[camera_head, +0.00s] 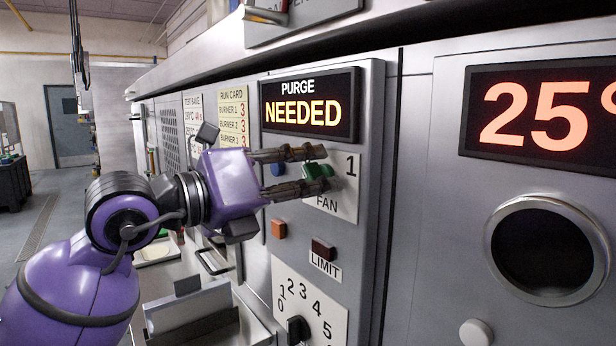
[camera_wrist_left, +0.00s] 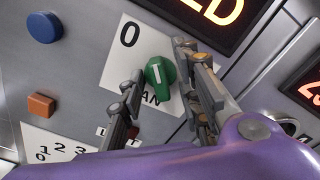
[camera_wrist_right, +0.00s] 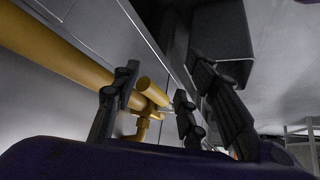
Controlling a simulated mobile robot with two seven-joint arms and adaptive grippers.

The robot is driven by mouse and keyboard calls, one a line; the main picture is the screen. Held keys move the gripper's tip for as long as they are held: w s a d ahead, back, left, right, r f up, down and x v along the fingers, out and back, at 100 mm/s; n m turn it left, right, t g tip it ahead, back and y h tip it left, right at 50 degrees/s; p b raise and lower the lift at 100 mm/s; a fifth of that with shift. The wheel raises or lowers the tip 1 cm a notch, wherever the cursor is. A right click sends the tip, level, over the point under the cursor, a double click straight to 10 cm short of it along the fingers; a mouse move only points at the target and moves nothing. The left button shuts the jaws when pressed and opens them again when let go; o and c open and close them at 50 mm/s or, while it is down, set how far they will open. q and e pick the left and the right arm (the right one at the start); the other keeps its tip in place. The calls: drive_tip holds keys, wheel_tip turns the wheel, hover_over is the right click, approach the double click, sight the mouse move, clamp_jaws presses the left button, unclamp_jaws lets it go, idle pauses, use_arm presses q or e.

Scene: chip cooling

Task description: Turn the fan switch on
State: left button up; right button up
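The green fan switch (camera_head: 317,172) sits on a white plate marked FAN (camera_head: 345,196) on the grey panel. In the head view my left gripper (camera_head: 318,168) reaches it from the left, one finger above the knob and one below. In the left wrist view the green knob (camera_wrist_left: 160,77) shows a white mark and lies between the two spread fingers; the plate's 0 shows there. Whether a finger touches the knob I cannot tell. My right gripper (camera_wrist_right: 155,95) shows only in the right wrist view, with its fingers apart and a yellow pipe behind them.
A display (camera_head: 309,105) above the switch reads PURGE NEEDED. A blue button (camera_head: 278,169), an orange button (camera_head: 279,229), a dark red LIMIT light (camera_head: 323,249) and a numbered dial (camera_head: 298,329) are close by. Yellow pipes (camera_wrist_right: 60,50) run near my right gripper.

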use_arm(q)
drive_tip(key=shift+c, duration=0.5)
clamp_jaws()
